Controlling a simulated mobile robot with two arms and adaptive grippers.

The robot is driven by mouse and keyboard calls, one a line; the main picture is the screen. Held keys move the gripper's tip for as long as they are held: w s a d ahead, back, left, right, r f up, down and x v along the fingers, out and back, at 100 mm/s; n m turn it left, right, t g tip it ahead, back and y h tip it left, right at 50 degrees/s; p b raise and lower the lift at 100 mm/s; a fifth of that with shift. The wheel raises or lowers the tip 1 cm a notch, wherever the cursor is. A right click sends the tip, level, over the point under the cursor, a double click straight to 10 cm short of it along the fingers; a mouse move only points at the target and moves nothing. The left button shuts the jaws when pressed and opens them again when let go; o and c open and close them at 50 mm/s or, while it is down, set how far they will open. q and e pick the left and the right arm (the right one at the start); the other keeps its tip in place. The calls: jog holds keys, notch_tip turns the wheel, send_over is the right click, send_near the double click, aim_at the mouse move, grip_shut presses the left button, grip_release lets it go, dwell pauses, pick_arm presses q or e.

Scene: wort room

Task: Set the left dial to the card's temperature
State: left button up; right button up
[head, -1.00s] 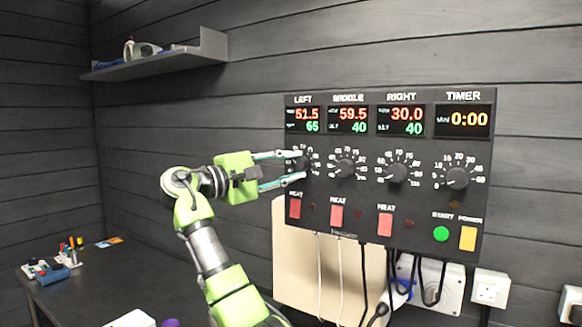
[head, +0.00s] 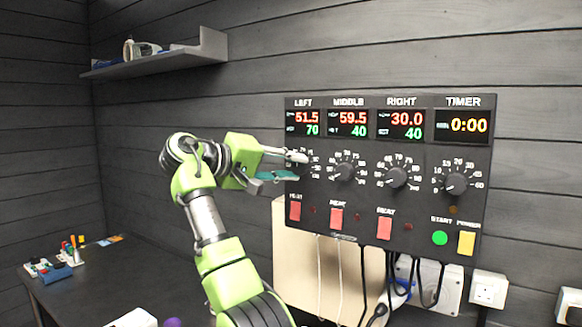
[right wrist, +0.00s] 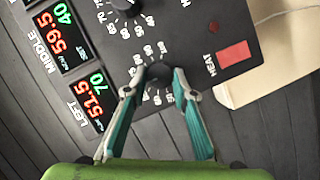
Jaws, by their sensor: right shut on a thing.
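The black control panel (head: 370,215) hangs on the wall. Its LEFT display (head: 306,123) reads 51.5 in red and 70 in green. My right gripper (head: 298,166) reaches the left dial from the left and hides most of it in the head view. In the right wrist view the teal fingers (right wrist: 159,92) are shut on the left dial (right wrist: 157,74), one on each side. No temperature card can be read in these views. My left gripper is not in view.
The middle dial (head: 344,172) and right dial (head: 396,177) are to the right on the panel. Red heat switches (head: 337,217) sit below. Cables hang under the panel. A shelf (head: 160,62) is at upper left, and a dark table (head: 90,285) at lower left.

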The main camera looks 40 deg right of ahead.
jog(key=shift+f, duration=0.15)
dwell(0.3)
jog(key=o, duration=1.1)
jog(key=a, duration=0.4)
jog(key=a+r, duration=0.1)
jog(key=a, duration=0.3)
jog(key=a+r, duration=0.1)
jog(key=a, duration=0.2)
jog(key=shift+w+a+r, duration=0.2)
jog(key=shift+w+a, duration=0.2)
jog(key=shift+f, duration=0.1)
